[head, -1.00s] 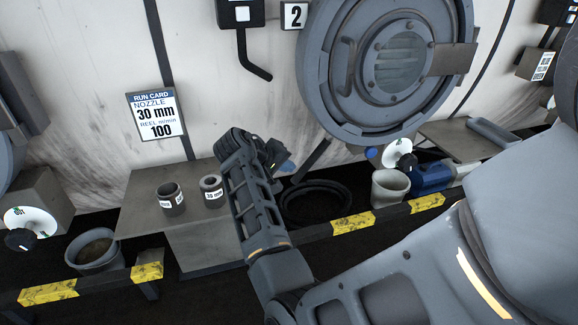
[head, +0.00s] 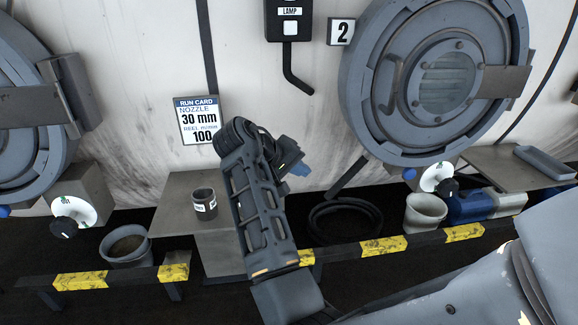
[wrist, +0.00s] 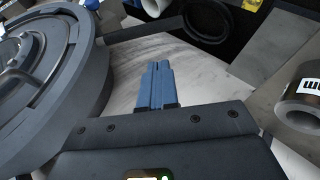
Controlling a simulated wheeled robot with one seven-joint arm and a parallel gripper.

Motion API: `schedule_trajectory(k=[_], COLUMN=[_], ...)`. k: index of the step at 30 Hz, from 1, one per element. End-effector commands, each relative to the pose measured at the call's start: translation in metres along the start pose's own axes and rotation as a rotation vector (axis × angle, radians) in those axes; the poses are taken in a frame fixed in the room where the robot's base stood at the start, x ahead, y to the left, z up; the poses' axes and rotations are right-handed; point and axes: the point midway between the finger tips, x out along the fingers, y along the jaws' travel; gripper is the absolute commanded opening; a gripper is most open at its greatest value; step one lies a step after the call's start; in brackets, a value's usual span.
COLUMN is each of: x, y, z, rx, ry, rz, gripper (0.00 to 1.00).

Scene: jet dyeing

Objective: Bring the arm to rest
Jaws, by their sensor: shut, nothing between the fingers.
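My arm (head: 258,205) is bent upward in front of the machine wall in the head view. My gripper (head: 299,169) points right, with blue fingertips, in open air between the run card and the round door numbered 2. In the wrist view my gripper's blue fingers (wrist: 157,86) lie together with nothing between them. They are apart from everything around them.
A grey nozzle ring (head: 204,204) stands on the metal table (head: 176,225); my arm hides part of the table. Round door 2 (head: 440,80), a black hose coil (head: 345,222), a pale bucket (head: 425,211) and a yellow-black rail (head: 384,246) are to the right.

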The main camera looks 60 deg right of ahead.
Motion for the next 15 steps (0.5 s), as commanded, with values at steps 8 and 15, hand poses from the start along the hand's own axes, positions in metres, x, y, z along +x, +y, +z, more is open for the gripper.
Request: schedule_trajectory(k=[8, 15], x=[0.000, 0.018], y=[0.000, -0.002], z=[0.000, 0.004], rx=[0.000, -0.039], ry=[0.000, 0.120], rz=[0.000, 0.035], gripper=[0.00, 0.00])
